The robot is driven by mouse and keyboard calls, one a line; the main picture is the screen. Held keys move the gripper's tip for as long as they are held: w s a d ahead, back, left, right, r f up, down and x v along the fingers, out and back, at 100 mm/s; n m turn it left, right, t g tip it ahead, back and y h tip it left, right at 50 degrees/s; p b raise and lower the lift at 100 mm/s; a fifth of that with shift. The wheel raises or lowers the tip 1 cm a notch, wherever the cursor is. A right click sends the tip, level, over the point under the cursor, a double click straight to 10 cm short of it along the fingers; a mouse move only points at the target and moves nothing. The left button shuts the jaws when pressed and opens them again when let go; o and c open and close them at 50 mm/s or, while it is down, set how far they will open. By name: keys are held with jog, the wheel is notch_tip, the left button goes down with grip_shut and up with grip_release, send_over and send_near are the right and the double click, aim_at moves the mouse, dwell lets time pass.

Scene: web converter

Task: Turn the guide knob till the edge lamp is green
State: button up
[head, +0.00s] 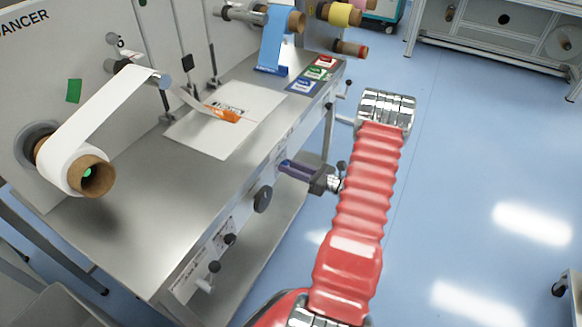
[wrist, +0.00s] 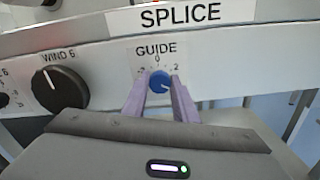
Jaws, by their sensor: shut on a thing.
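The guide knob (wrist: 159,81) is small, round and blue, under the word GUIDE on the machine's front panel in the wrist view. My gripper (wrist: 159,86) has its two purple fingers on either side of the knob, shut on it. The dial numbers above show 0 at the top and 2 at the right; a small pale mark sits on the knob's right side. I cannot identify the edge lamp in either view.
A black WIND 6 knob (wrist: 60,88) is left of the guide knob. A SPLICE label (wrist: 195,13) is above. The white web roll (head: 66,162) feeds onto the table, where an orange piece (head: 224,115) lies. Blue floor (head: 465,150) is clear at right.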

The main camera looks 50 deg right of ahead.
jog(key=shift+d, duration=0.1)
jog(key=shift+n, duration=0.3)
jog(key=shift+s+a+f+n, duration=0.1)
jog(key=shift+f+n, duration=0.05)
jog(key=shift+n, duration=4.7)
jog(key=shift+w+a+f+n, duration=0.1)
jog(key=shift+n, duration=4.7)
jog(key=shift+s+a+f+n, duration=0.1)
jog(key=shift+f+n, duration=0.05)
jog(key=shift+n, duration=4.7)
